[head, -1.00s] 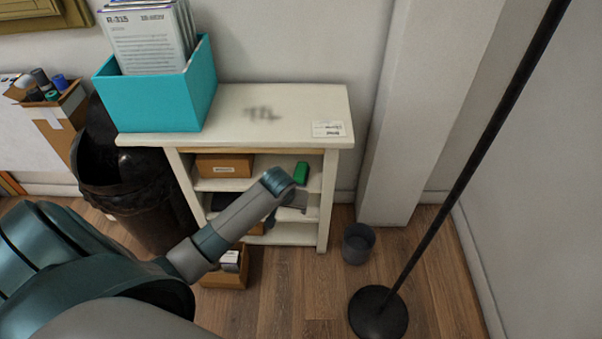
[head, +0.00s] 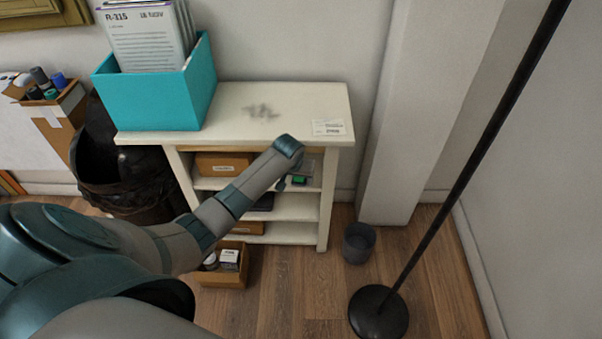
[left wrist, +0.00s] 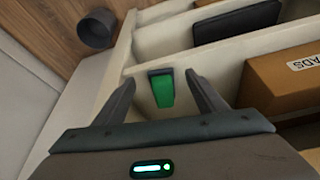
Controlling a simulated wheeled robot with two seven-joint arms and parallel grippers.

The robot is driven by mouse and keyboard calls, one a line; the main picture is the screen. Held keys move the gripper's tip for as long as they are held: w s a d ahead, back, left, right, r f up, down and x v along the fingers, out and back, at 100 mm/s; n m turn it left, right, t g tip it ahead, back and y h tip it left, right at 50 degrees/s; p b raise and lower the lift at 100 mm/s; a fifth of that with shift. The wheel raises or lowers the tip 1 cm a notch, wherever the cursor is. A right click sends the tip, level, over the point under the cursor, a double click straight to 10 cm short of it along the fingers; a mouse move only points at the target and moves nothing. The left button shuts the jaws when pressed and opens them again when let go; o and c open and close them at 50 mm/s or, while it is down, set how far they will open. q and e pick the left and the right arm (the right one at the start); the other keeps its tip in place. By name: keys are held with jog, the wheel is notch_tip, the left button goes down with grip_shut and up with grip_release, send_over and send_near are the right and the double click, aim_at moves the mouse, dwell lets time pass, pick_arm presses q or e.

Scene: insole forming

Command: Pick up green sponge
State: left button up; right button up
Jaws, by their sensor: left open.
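The green sponge (left wrist: 162,90) lies on the upper shelf of the white shelf unit (head: 338,200). In the left wrist view it shows between the two open fingers of my left gripper (left wrist: 165,88), with visible space on both sides. In the head view only a small part of the sponge (head: 299,180) shows beside my gripper. My left gripper (head: 293,180) is at the front of that shelf, mostly hidden behind my wrist. My right gripper is not in view.
A brown box (head: 222,165) sits left of the sponge on the same shelf. A teal bin of papers (head: 160,98) stands on top. A dark bin (head: 120,180), a small grey cup (head: 358,243) and a black pole base (head: 378,312) stand on the floor.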

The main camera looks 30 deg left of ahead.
aim_at(298, 183)
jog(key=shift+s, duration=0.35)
pick_arm(q)
jog(key=shift+w, duration=0.1)
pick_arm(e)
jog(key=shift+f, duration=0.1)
pick_arm(q)
jog(key=b+x, duration=0.1)
jog(key=x, duration=0.3)
jog(key=shift+w+a+f, duration=0.1)
jog(key=shift+w+a, duration=0.05)
jog(key=shift+w, duration=0.15)
jog(key=shift+w+f, duration=0.2)
jog(key=shift+f, duration=0.15)
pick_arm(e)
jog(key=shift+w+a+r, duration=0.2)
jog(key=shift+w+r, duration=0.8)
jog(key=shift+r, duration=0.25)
pick_arm(q)
jog(key=c, duration=1.1)
